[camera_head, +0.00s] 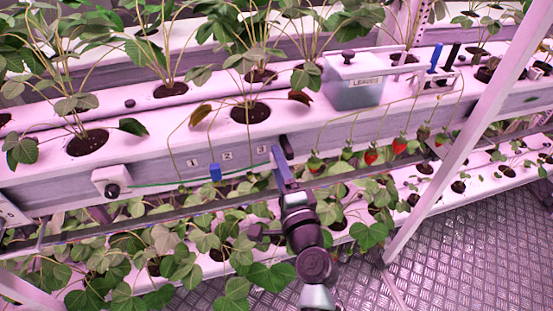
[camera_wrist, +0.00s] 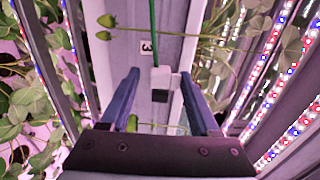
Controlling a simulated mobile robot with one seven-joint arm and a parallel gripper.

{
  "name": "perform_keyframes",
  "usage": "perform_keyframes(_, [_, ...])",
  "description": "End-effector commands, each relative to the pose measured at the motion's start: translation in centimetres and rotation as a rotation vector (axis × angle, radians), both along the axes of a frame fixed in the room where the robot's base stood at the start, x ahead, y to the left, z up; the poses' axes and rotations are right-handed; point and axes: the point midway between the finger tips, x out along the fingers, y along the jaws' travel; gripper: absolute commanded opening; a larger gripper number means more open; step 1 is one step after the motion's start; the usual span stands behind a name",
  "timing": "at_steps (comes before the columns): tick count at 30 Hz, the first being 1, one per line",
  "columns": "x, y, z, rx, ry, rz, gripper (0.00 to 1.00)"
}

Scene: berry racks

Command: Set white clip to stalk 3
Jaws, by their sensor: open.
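The white clip (camera_wrist: 161,78) shows in the wrist view at the end of a green line (camera_wrist: 154,35). It lies between the fingertips of my gripper (camera_wrist: 162,90), nearer the right finger; contact cannot be told. My gripper is open; in the head view its fingers (camera_head: 282,165) are at the trough front, just below label 3 (camera_head: 261,150). The white clip cannot be made out in the head view. In the wrist view, label 3 (camera_wrist: 147,47) is beside the green line, and a thin stalk (camera_wrist: 175,33) with small green berries (camera_wrist: 106,22) crosses above it.
A blue clip (camera_head: 215,173) is on the green line below label 2 (camera_head: 227,156). A white box with a black knob (camera_head: 112,184) is at the line's left end. Red berries (camera_head: 371,156) hang right of my gripper. A slanted post (camera_head: 460,145) stands at right.

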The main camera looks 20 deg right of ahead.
Motion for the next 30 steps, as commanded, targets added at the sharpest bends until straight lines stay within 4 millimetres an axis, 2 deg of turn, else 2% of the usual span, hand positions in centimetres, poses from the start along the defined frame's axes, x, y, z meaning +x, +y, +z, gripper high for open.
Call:
perform_keyframes(6, [1.5, 0.0, 0.0, 0.0, 0.0, 0.001, 0.62])
perform_keyframes(15, [1.6, 0.0, 0.0, 0.0, 0.0, 0.0, 0.61])
perform_keyframes(25, [1.6, 0.0, 0.0, 0.0, 0.0, 0.0, 0.01])
perform_keyframes(30, [1.6, 0.0, 0.0, 0.0, 0.0, 0.0, 0.0])
